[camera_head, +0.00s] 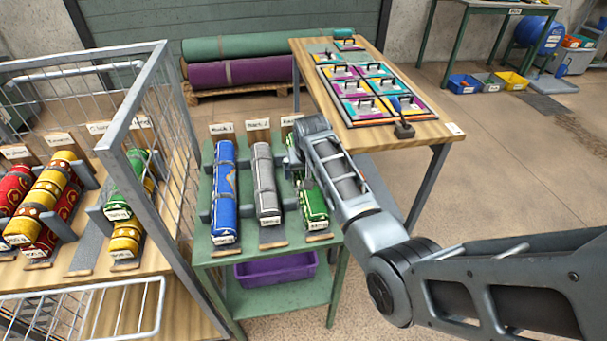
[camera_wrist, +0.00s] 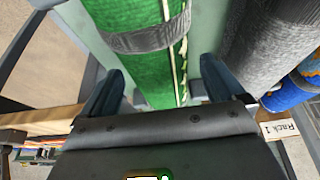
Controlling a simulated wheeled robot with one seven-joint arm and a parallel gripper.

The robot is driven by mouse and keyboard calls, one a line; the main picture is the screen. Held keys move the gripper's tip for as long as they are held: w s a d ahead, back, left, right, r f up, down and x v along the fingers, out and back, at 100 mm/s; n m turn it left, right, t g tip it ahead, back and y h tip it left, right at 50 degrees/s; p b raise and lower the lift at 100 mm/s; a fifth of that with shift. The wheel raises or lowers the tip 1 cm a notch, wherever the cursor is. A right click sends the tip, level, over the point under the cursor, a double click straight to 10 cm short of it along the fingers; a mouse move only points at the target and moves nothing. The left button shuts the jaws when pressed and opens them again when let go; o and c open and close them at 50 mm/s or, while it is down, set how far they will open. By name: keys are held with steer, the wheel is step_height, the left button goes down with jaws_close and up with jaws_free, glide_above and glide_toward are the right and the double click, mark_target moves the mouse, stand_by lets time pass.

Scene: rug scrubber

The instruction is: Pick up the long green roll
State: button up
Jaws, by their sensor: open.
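A green roll (camera_head: 313,203) with a pale label lies in the right-hand slot of the green table, its upper part hidden by my arm. In the wrist view the green roll (camera_wrist: 140,65) has a grey band and shows between and beyond my fingers. My gripper (camera_wrist: 165,85) is open, its fingers apart over this roll; I cannot tell whether they touch it. In the head view my gripper (camera_head: 299,172) is at the far part of the roll, mostly hidden. Another, longer green roll (camera_head: 265,44) lies at the back wall on a purple roll.
A grey roll (camera_head: 265,180) and a blue roll (camera_head: 224,190) lie left of the green one, with dividers between. A wire cage (camera_head: 160,130) with patterned rolls stands left. A wooden table (camera_head: 430,127) with colored samples stands behind right. Open floor lies right.

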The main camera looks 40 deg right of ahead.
steer(key=shift+x, duration=1.1)
steer(key=shift+c, duration=0.4)
steer(key=c, duration=1.3)
